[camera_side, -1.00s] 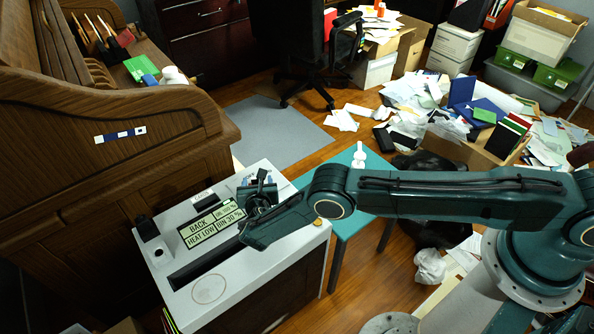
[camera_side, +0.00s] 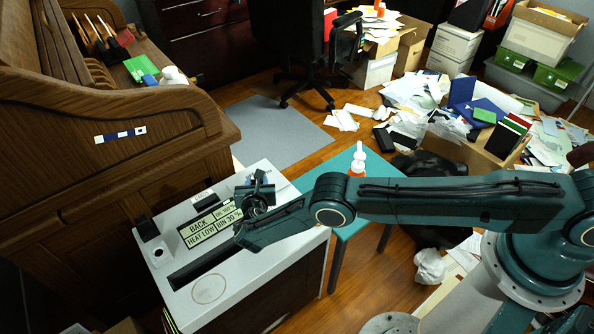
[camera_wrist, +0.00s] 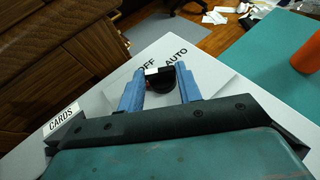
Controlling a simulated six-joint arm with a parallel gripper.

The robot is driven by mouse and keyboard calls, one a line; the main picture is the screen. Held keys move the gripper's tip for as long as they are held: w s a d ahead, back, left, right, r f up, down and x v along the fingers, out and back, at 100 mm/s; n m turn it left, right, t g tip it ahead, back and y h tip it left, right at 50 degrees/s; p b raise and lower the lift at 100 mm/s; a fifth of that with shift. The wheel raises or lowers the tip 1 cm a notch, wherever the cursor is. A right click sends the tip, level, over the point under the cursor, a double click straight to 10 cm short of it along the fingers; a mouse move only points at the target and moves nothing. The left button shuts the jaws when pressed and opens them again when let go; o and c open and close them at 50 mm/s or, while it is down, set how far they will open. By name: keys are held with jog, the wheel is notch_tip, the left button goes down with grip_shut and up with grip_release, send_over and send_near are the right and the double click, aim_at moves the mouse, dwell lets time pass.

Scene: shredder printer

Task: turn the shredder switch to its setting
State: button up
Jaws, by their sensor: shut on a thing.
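The shredder (camera_side: 290,245) is a white-topped cabinet with a dark slot and a display panel (camera_side: 208,224) reading BACK, HEAT LOW and BIN 30 %. Its switch is a black knob (camera_wrist: 160,85) with a pale mark at its top. In the wrist view the knob sits between the two blue fingers of my gripper (camera_wrist: 160,92), which is shut on it. The labels OFF (camera_wrist: 146,67) and AUTO (camera_wrist: 176,56) are printed just beyond the knob; the pale mark lies below them, nearer OFF. In the side view my gripper (camera_side: 255,190) hides the knob.
A black block (camera_side: 147,228) stands on the shredder's left side. A CARDS label (camera_wrist: 63,119) shows at left in the wrist view. A teal table (camera_side: 345,215) with an orange bottle (camera_side: 357,165) stands right. The wooden desk (camera_side: 110,150) rises left.

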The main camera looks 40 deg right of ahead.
jog(key=shift+w+m+g+h, duration=0.1)
jog(key=shift+m+g+h, duration=0.2)
jog(key=shift+m+h, duration=0.2)
jog(key=o, duration=1)
jog(key=shift+a, duration=0.1)
jog(key=shift+a, duration=0.1)
jog(key=shift+v, duration=6.9)
jog(key=shift+r, duration=0.15)
